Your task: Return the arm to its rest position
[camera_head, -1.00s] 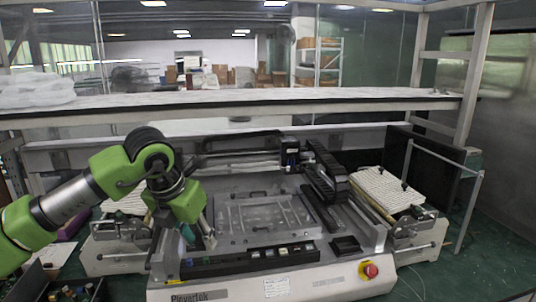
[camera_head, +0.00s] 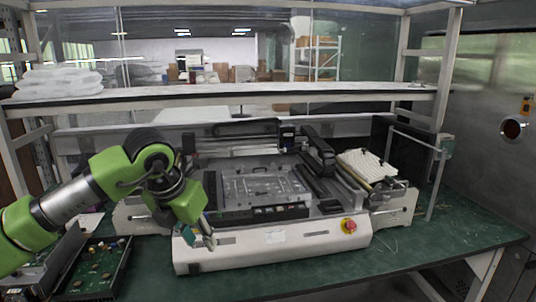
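My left arm comes in from the left, green and grey, bent at a black joint. My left gripper (camera_head: 207,238) hangs down at the front left of the white machine, over its front edge. It is small and partly hidden by the green wrist, so I cannot tell whether it is open or shut. No held thing shows. My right arm and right gripper are out of view.
The white machine (camera_head: 270,252) stands on a green table (camera_head: 400,252), with a red button (camera_head: 349,226) at its front right. A black tray (camera_head: 112,252) with a green circuit board (camera_head: 88,268) lies at left. A shelf (camera_head: 250,95) spans behind. The table's front right is clear.

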